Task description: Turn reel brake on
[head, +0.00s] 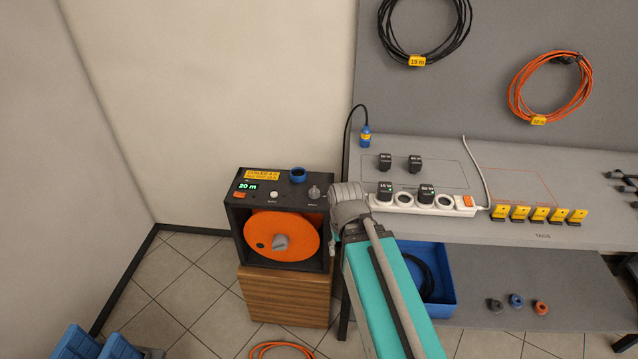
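The reel unit (236,218) is a dark box on a wooden block, with an orange reel (262,236) in its open front. Its top panel has a green "20 m" display (247,186), a pale round button (274,194), a grey knob (314,192) and an orange-red rectangle (239,195). The labels by the controls are too small to read, so I cannot tell which is the brake or its setting. My arm's teal link and grey joint show just right of the unit, overlapping its right edge in the picture. My gripper's fingers do not show.
A blue ring-shaped socket (297,175) sits at the panel's back. The grey bench (480,160) at right holds a white power strip (455,207) and yellow tags (540,214). A blue bin (447,277) is below. An orange cable (282,346) lies on the floor.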

